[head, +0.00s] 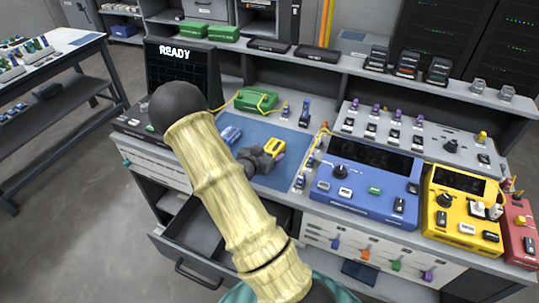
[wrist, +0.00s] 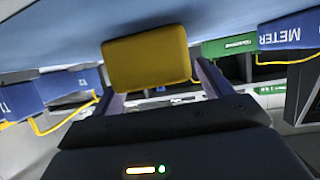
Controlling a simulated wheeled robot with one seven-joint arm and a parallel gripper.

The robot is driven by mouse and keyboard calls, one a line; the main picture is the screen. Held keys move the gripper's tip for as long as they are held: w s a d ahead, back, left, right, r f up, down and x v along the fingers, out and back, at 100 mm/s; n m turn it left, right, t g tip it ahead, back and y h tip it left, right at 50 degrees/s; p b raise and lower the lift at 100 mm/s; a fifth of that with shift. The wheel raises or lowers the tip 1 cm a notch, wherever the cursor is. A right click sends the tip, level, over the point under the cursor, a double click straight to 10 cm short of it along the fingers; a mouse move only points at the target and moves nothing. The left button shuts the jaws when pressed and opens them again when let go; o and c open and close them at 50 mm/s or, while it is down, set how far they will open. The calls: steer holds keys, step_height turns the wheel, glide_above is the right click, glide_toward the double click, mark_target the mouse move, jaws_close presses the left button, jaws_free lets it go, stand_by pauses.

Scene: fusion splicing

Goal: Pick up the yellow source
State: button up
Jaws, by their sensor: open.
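The yellow source (head: 274,147) is a small yellow block on the blue mat (head: 272,177) of the workbench in the head view. My gripper (head: 262,158) is low over the mat, right beside the block. In the wrist view the yellow source (wrist: 145,58) stands just beyond and partly between the two fingers of my gripper (wrist: 158,88). The fingers are open, with one on each side of the block. I cannot tell whether either finger touches it. The block's lower part is partly hidden by my gripper in the head view.
A green box (head: 257,99) with a yellow cable stands behind. A large blue console (head: 365,192) and a yellow one (head: 462,212) stand to the right. An open drawer (head: 205,235) juts out below.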

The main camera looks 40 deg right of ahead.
steer(key=c, duration=1.2)
step_height(320, 180, up, 10)
steer(key=shift+r+p, duration=0.1)
steer(key=shift+p, duration=0.3)
steer(key=shift+c, duration=0.2)
